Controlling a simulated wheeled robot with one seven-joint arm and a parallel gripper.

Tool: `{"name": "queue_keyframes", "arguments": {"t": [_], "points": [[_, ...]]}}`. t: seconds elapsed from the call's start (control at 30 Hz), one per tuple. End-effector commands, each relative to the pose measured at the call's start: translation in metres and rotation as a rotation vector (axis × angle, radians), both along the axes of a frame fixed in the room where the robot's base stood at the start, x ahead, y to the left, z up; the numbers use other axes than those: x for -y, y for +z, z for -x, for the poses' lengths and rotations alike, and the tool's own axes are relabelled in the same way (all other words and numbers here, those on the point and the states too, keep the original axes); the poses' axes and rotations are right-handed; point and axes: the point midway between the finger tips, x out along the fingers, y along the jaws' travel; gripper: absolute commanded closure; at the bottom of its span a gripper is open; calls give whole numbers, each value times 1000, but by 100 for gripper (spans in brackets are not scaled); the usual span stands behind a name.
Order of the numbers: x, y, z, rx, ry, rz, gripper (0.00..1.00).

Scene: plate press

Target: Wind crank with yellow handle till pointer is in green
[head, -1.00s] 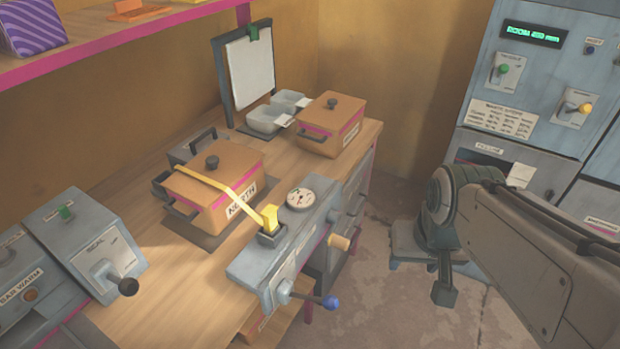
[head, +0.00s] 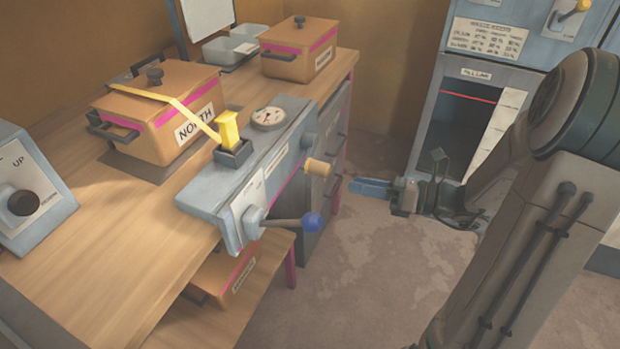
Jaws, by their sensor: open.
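The grey press box (head: 255,165) stands at the bench's right front edge. A round white dial (head: 268,117) is on its top; its pointer and coloured zones are too small to read. A crank with a pale yellow handle (head: 318,167) sticks out from the box's right side. Below it, a lever with a blue knob (head: 311,222) points right. My gripper (head: 362,187), with blue fingers, is open and appears empty, to the right of the yellow handle and apart from it. My arm fills the right of the view and partly hides the wall unit.
A yellow block (head: 229,128) sits in a socket on the box, with a yellow strap running to the NORTH pot (head: 165,105). Another lidded pot (head: 299,50) stands behind. A grey control box (head: 30,195) is at left. Open floor (head: 350,270) lies right of the bench.

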Motion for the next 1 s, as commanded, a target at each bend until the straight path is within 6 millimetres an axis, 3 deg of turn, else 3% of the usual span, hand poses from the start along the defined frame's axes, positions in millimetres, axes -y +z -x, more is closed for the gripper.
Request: {"name": "queue_keyframes", "arguments": {"t": [0.1,0.27,0.73,1.0], "points": [[12,-9,-11,-39,-66,-80,50],[5,-8,-17,-47,-77,-98,50],[-80,-9,-57,-44,-72,-93,50],[-107,-8,-71,-45,-76,-92,50]]}}
